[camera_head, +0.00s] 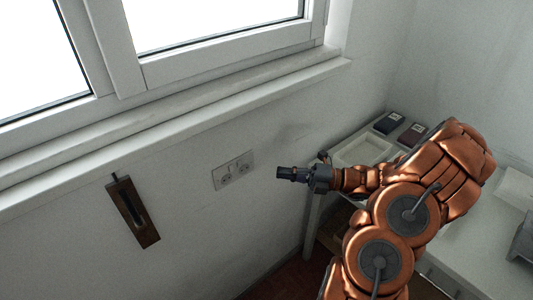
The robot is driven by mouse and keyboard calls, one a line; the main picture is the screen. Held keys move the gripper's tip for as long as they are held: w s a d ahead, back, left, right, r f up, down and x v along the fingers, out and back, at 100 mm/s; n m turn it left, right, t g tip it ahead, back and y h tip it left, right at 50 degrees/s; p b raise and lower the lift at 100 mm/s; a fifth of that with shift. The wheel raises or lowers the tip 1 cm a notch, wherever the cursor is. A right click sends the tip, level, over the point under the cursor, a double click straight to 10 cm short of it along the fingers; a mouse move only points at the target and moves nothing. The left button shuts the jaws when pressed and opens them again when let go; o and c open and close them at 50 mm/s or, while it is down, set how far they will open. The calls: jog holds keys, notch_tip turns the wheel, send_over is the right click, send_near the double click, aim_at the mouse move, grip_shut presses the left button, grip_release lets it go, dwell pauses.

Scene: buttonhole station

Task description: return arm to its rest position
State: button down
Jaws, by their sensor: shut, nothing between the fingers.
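My arm, copper-coloured with grey round joint covers, rises from the lower right and bends over the table. Its end, my gripper (284,173), points left in front of the wall. The dark fingers are shut with nothing between them. My arm hides part of the table.
A white table (486,247) stands at right, with a pale tray (362,150) and two small dark boxes (388,122) (411,135) at its back. The wall holds a double socket (233,170) and a dark brown slotted fitting (121,208). A window sill (180,135) runs above.

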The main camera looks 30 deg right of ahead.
jog(key=s+a+r+n+g+h, duration=0.2)
jog(key=s+a+n+g, duration=0.4)
jog(key=a+n, duration=0.4)
jog(key=s+a+r+n+g+h, duration=0.2)
jog(key=s+a+r+n+g, duration=0.1)
jog(key=s+a+n+g, duration=0.55)
jog(key=s+d+n+t+h, duration=0.2)
jog(key=s+d+n+h, duration=0.3)
jog(key=s+n+h, duration=0.7)
jog(key=shift+s+r+n+t, duration=0.15)
jog(key=shift+r+n+t, duration=0.2)
jog(key=shift+n, duration=5.1)
jog(key=shift+a, duration=0.1)
